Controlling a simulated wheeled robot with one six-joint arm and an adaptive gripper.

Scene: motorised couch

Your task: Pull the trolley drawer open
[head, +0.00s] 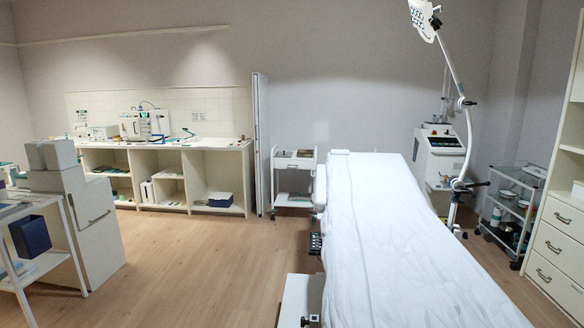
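A small white trolley (294,165) stands at the back, between the folded screen and the far end of the couch. Its upper part has a pale front panel; it is too small to tell whether this is a drawer front or where a handle is. A lower shelf holds a few small items. A second trolley (520,201), with glass-like shelves and a metal frame, stands at the right with bowls and bottles on it. No drawer can be made out on it. My gripper is not in view.
The couch (385,235) under a white sheet fills the centre right. A white cabinet with drawers (560,245) stands at the right edge. A lamp arm (458,85) rises behind the couch. A white table frame (70,235) is at left. The wooden floor (200,255) between is clear.

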